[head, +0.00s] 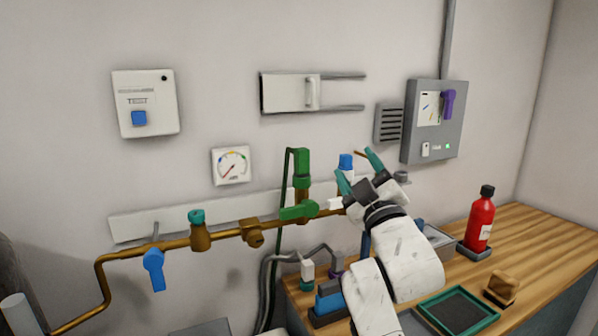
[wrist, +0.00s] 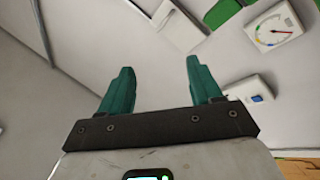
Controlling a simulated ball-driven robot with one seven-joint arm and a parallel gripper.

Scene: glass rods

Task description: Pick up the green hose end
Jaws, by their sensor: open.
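The green hose end (head: 302,167) stands upright on the brass pipe on the wall, just above a green valve handle (head: 298,210). A thin dark green hose (head: 283,200) loops from its top and hangs down to its left. My gripper (head: 356,163) is to the right of the hose end, apart from it, with its teal fingers spread and pointing up. In the wrist view my gripper (wrist: 160,63) shows its two fingers wide apart with nothing between them. A green piece (wrist: 223,12) is cut off at the top edge there; I cannot tell which part it is.
A blue-topped fitting (head: 346,161) shows close behind my fingers. The brass pipe (head: 225,236) runs along the wall, with a blue lever (head: 154,269) and a gauge (head: 231,165) nearby. A wooden bench (head: 540,240) at right holds a red bottle (head: 480,222) and a green-rimmed tray (head: 457,311).

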